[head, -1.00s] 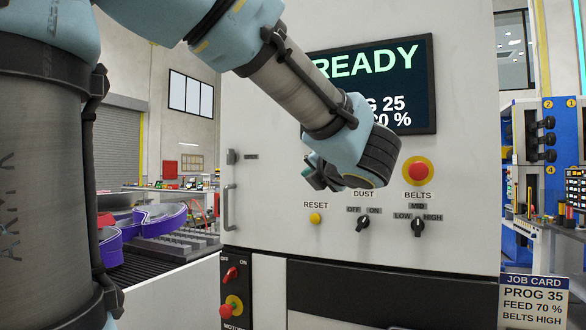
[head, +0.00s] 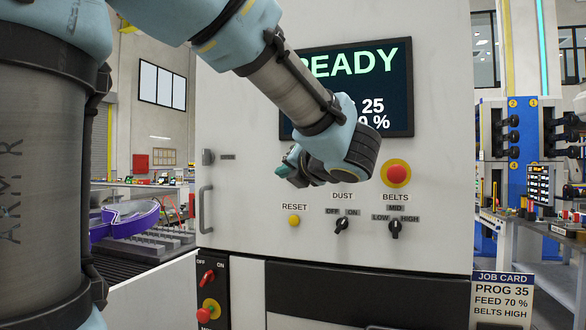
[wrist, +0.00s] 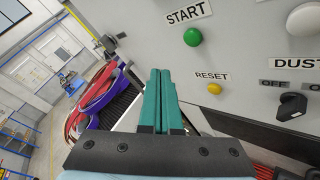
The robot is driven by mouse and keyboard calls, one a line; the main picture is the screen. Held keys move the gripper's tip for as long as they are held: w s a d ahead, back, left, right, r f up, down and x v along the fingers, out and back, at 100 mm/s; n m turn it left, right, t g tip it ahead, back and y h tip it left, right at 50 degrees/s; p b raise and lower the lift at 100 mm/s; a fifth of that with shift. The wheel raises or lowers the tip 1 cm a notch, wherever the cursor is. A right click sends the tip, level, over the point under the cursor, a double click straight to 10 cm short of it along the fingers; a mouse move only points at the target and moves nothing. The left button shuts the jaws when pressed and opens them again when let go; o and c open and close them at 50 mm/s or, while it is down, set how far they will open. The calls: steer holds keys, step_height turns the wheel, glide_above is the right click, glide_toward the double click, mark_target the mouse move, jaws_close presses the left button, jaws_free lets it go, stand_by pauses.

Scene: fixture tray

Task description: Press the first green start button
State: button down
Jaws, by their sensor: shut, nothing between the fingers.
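The green start button (wrist: 193,37) shows in the wrist view, below the START label (wrist: 188,13) on the pale machine panel. In the head view it is not visible; my arm and gripper cover part of the panel there. My gripper (head: 284,167) is in front of the panel, above the RESET button, with its fingers pointing left in the head view. In the wrist view the teal fingers (wrist: 160,78) are together and empty. Their tips appear below and left of the green button, apart from it in the picture.
The yellow reset button (head: 294,220), dust knob (head: 341,225), belts knob (head: 395,228) and red stop button (head: 397,174) are on the panel. The screen (head: 395,90) reads READY, partly hidden by my wrist. A door handle (head: 205,208) stands out at left.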

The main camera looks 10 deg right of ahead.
steer(key=shift+w+d, duration=0.4)
steer(key=shift+w, duration=0.3)
steer(key=shift+w+d, duration=0.35)
steer(key=shift+w, duration=0.4)
steer(key=shift+w+d, duration=0.4)
steer(key=shift+w, duration=0.3)
stand_by(0.4)
steer(key=shift+w+d+b, duration=0.2)
steer(key=shift+w+b, duration=0.15)
steer(key=shift+b, duration=0.05)
steer(key=shift+w+d, duration=0.25)
steer(key=shift+w, duration=0.15)
stand_by(0.7)
steer(key=shift+s+a+b, duration=0.45)
steer(key=shift+s+b, duration=0.3)
